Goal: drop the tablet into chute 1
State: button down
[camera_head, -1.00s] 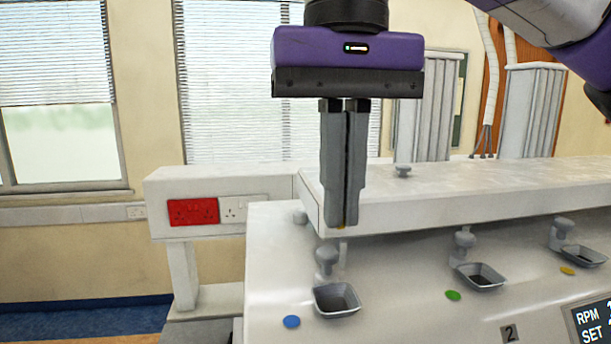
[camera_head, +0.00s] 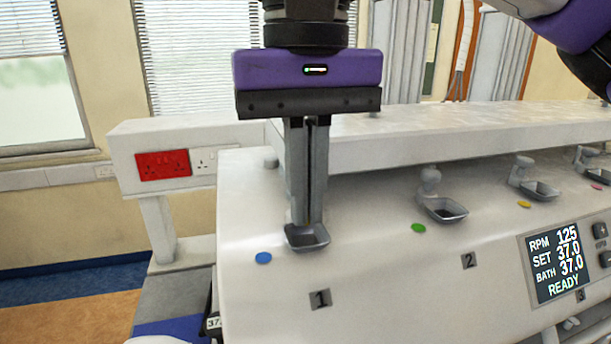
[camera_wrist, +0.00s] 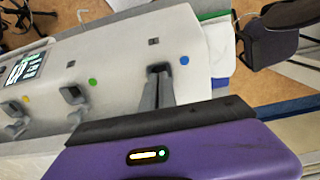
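Chute 1 (camera_head: 318,242) is a small grey open cup on the sloping white front of the machine, above the label "1" (camera_head: 320,299) and beside a blue dot. My gripper (camera_head: 307,221) points straight down, its fingertips at the cup's back part. The fingers are close together with a thin gap. The tablet, a tiny yellow thing at the tips in the earlier head view, is hardly discernible now between them. In the wrist view the fingers reach to chute 1 (camera_wrist: 158,68), and the tablet cannot be made out.
More cups stand to the right, including chute 2 (camera_head: 445,210) with a green dot. A raised white ledge (camera_head: 430,136) runs behind the cups. A display (camera_head: 557,262) reads READY. A red socket (camera_head: 163,165) is on the left.

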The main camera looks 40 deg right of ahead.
jog(key=c, duration=2.1)
grip_release()
jog(key=shift+f, duration=0.1)
jog(key=o, duration=0.5)
jog(key=shift+r+b, duration=0.65)
jog(key=shift+r, duration=3.3)
